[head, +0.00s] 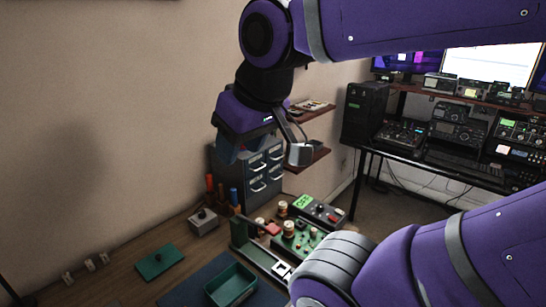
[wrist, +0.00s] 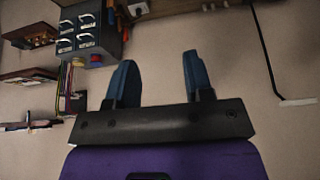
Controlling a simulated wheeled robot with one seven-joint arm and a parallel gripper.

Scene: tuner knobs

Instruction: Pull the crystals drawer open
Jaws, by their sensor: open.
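A small grey-blue drawer cabinet (head: 266,180) stands against the wall at the back of the bench. Its front has several drawers with pale handles, and those I can see look shut. The labels are too small to read, so I cannot tell which drawer is the crystals one. In the wrist view the cabinet (wrist: 88,32) is at the upper left, seen at an odd angle. My gripper (head: 243,150) hangs in front of the cabinet's upper part in the head view and hides some of it. In the wrist view my gripper (wrist: 158,78) is open, with nothing between its blue fingers.
Orange and blue spools (head: 221,194) and a grey box (head: 203,221) stand by the cabinet. Circuit boards with knobs (head: 299,241), a green tray (head: 231,284) and a green plate (head: 159,261) are in front. Wall shelves (head: 306,113) are close to my wrist. A radio desk is at right.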

